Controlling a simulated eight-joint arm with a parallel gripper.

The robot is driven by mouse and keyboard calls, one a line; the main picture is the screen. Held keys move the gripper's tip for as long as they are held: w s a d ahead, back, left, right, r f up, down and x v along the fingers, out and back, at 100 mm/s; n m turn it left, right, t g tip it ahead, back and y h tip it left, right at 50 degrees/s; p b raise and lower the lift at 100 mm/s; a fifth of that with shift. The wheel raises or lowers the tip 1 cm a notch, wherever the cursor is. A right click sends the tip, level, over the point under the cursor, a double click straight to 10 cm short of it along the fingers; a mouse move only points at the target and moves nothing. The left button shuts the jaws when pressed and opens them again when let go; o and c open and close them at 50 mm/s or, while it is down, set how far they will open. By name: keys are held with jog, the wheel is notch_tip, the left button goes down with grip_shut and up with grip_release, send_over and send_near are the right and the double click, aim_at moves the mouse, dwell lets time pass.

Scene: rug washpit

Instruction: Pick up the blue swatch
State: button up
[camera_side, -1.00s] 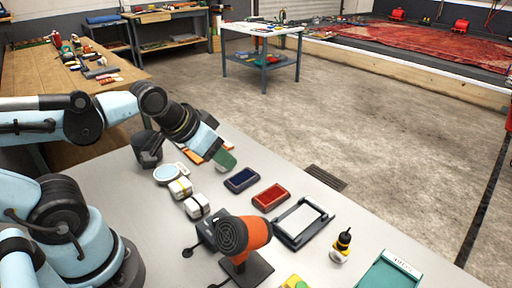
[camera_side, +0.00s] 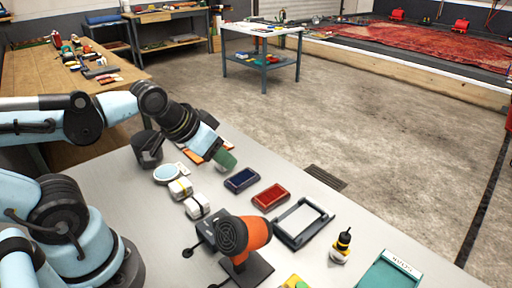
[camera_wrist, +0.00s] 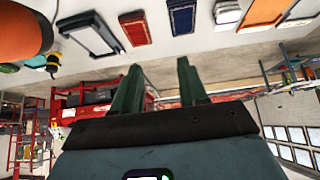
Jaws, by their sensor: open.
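The blue swatch (camera_side: 242,180) lies flat on the light grey table, a dark-edged rectangle just left of the red swatch (camera_side: 270,196). My gripper (camera_side: 225,161), with green fingers, is in the air above the table, up and left of the blue swatch and apart from it. In the wrist view the two green fingers (camera_wrist: 160,88) are spread with nothing between them. The blue swatch (camera_wrist: 182,16) shows there near the top edge, beyond the fingertips, with the red swatch to its left.
A dark tray with a white pad (camera_side: 302,219) lies right of the red swatch. An orange device on a black stand (camera_side: 243,240) rises in front. White blocks (camera_side: 197,205), a round pale dish (camera_side: 167,174) and a black-and-yellow bottle (camera_side: 342,245) stand nearby.

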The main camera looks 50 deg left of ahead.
jog(key=o, duration=0.8)
jog(key=shift+o, duration=0.2)
jog(key=g, duration=0.7)
send_over(246, 175)
jog(key=f, duration=0.8)
jog(key=shift+s+a+f, duration=0.1)
jog(key=shift+s+f, duration=0.1)
jog(key=shift+w+f, duration=0.2)
jog(key=shift+f, duration=2.45)
